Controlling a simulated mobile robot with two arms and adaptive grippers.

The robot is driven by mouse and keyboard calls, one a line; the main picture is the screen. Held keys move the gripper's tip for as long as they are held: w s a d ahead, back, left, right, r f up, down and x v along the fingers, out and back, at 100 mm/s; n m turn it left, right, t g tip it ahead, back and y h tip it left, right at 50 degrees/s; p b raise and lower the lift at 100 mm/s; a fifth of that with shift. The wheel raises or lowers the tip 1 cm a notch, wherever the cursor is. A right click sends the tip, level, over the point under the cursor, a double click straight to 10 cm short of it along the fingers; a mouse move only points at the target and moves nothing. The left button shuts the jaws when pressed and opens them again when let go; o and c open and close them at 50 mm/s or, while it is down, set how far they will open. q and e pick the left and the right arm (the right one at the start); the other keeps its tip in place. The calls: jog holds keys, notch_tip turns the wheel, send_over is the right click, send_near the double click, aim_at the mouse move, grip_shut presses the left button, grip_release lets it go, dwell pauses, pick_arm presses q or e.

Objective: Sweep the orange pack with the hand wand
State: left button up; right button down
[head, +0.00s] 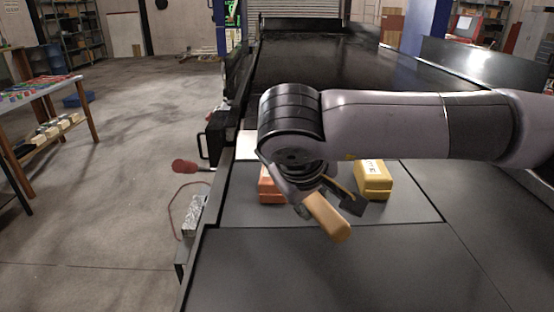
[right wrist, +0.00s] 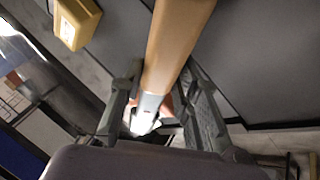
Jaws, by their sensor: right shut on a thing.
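The hand wand (head: 327,215) is a tan, blunt-ended bar. My right gripper (head: 305,195) is shut on it, and the wand sticks out down and to the right over the dark conveyor surface. In the right wrist view the wand (right wrist: 175,45) runs between the two fingers of the gripper (right wrist: 160,105). The orange pack (head: 268,186) lies on the conveyor just behind and left of the right gripper, partly hidden by it. The wand's tip is apart from the pack in the picture. My left gripper is in neither view.
A yellow pack (head: 373,180) lies right of the gripper; a yellow pack also shows in the wrist view (right wrist: 75,22). The near conveyor surface (head: 320,265) is clear. A red paddle-like thing (head: 185,167) is at the left edge. A table (head: 40,90) stands far left.

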jog(key=w+d+n+t+y, duration=0.1)
jog(key=w+d+n, duration=0.2)
jog(key=d, duration=0.3)
jog(key=shift+d+n+t+y, duration=0.15)
jog(key=shift+n+t+y, duration=0.15)
jog(key=shift+n, duration=0.4)
jog(key=shift+r, duration=0.1)
jog(key=shift+r, duration=0.15)
dwell(3.4)
notch_tip(320, 180, up, 6)
jog(key=p, duration=0.3)
jog(key=shift+p, duration=0.35)
